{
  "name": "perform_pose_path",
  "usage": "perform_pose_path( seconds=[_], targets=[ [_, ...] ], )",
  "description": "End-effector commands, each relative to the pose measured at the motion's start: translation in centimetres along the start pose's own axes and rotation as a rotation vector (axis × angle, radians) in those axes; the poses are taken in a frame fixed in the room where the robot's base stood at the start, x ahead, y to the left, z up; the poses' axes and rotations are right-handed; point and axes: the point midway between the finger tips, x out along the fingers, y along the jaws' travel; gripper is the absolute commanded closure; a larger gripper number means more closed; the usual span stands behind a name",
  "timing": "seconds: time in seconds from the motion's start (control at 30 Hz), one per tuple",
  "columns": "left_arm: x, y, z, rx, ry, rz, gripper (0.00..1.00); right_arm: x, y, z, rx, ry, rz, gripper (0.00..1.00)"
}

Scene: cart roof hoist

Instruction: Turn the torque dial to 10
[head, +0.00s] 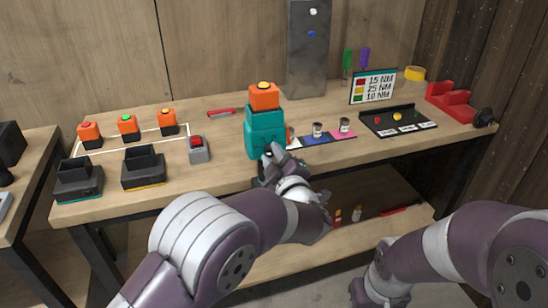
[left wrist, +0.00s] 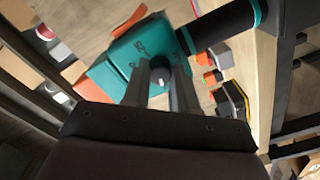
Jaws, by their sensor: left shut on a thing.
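The teal power tool (head: 266,130) stands on the bench with an orange block (head: 264,96) on top. In the left wrist view its teal body (left wrist: 125,62) fills the upper middle. The torque dial (left wrist: 160,68), a small black knob with a white mark, is on the tool's near face. My left gripper (head: 268,163) reaches up to the tool, and in the left wrist view its two fingers (left wrist: 160,78) are shut on the dial. My right gripper (head: 362,292) is low at the bottom, partly hidden, away from the bench.
A sign (head: 374,86) lists 15 NM, 25 NM and 10 NM beside red, yellow and green squares. Chargers (head: 143,168), orange batteries (head: 128,124) and a grey red-button box (head: 197,150) stand left. Small cans (head: 318,130), a black tray (head: 398,121) and a red holder (head: 450,103) stand right.

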Motion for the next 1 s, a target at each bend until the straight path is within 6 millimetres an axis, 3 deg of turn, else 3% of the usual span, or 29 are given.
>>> perform_pose_path(
  seconds=[0.03,0.07,0.1,0.13,0.47,0.57,0.8,1.0],
  targets=[
    [0.0,-0.1,0.0,0.000,-0.001,-0.001,1.00,0.0,0.0,0.0,0.000,0.000,0.000,0.57],
    [0.0,-0.1,0.0,0.000,-0.001,-0.001,0.63,0.0,0.0,0.0,0.000,0.000,0.000,0.57],
    [0.0,-0.1,0.0,0.001,-0.001,-0.001,0.50,0.0,0.0,0.0,0.000,0.000,0.000,0.57],
    [0.0,-0.1,0.0,0.001,-0.001,-0.001,0.47,0.0,0.0,0.0,0.000,0.000,0.000,0.57],
    [-0.6,0.0,0.1,0.000,-0.001,0.001,0.47,0.1,0.0,0.0,0.000,0.000,0.000,0.57],
    [-2.5,0.0,0.1,0.000,-0.003,0.002,0.47,0.2,0.0,0.0,0.000,0.000,0.000,0.57],
    [-9.0,0.0,0.2,0.001,-0.005,0.003,0.47,0.5,0.0,0.1,0.000,0.000,0.000,0.57],
    [-12.2,0.0,0.1,0.001,-0.002,0.001,0.47,0.6,0.0,0.1,0.000,0.000,0.000,0.57]
  ],
)
